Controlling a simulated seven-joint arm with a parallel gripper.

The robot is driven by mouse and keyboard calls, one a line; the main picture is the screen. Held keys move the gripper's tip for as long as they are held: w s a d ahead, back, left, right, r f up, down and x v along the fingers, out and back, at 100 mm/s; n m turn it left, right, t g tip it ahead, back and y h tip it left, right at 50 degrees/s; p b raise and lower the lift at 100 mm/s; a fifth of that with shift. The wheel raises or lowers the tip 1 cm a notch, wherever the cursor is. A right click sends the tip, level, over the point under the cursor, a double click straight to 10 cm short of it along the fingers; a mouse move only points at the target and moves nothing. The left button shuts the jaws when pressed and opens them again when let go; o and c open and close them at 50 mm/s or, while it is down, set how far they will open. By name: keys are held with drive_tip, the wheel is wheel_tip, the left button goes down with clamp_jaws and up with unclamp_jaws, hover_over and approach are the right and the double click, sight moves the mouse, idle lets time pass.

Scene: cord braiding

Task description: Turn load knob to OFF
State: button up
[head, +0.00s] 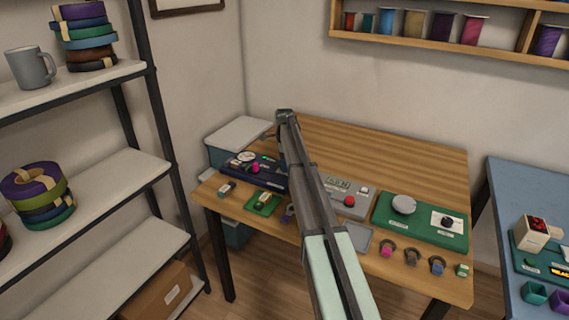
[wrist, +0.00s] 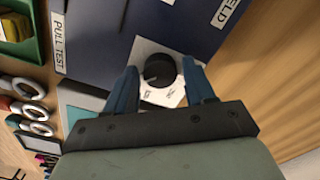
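A round black knob (wrist: 160,69) sits on a white plate with small labels on a dark blue panel (wrist: 98,38), in the wrist view. A faint pointer mark shows on the knob's lower left; the label it points to is not readable. My gripper (wrist: 161,76) is open, with its blue fingers on either side of the knob and a small gap showing at each side. In the head view the dark blue panel (head: 270,181) is at the table's left, and my arm hides its right part and this knob.
A grey box with a red button (head: 349,201) and a green panel (head: 416,226) with a grey dial (head: 403,204) stand to the right. Several small items line the front edge. The table's back (head: 390,150) is clear.

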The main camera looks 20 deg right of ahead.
drive_tip(key=c, duration=0.8)
